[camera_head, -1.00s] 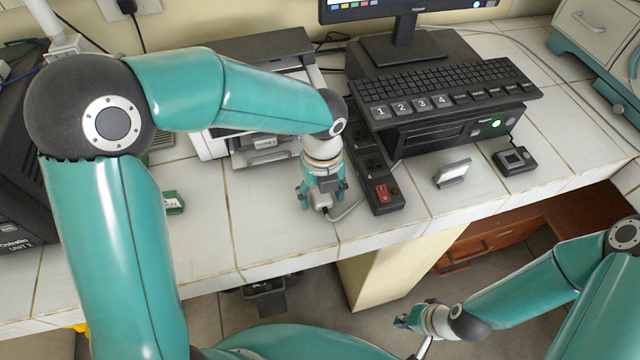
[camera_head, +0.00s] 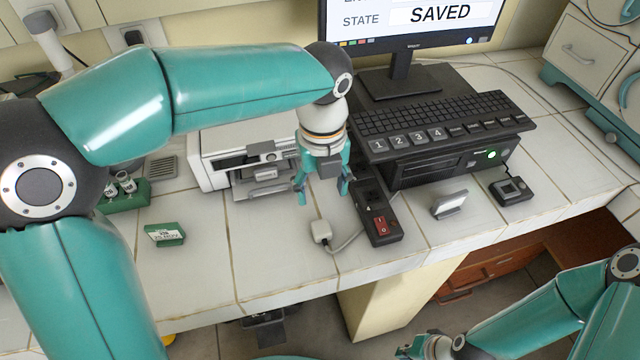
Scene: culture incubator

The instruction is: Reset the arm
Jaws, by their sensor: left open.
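My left arm (camera_head: 220,92) comes in from the left and arches over the tiled bench. My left gripper (camera_head: 322,192) points down above the bench, in front of the white device, open with its fingers apart and nothing between them. A white plug (camera_head: 320,231) with a grey cable lies on the bench just below it, apart from the fingers. My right gripper (camera_head: 418,348) is low at the bottom edge, in front of the bench; its fingers are small and partly cut off, so its opening is unclear.
A power strip with a red switch (camera_head: 381,226) lies right of the plug. Behind stand a white device (camera_head: 215,165), a keyboard (camera_head: 440,118) and a monitor (camera_head: 410,18) reading "SAVED". A green labelled block (camera_head: 165,234) and a green vial rack (camera_head: 130,194) are at left. Bare tiles lie between.

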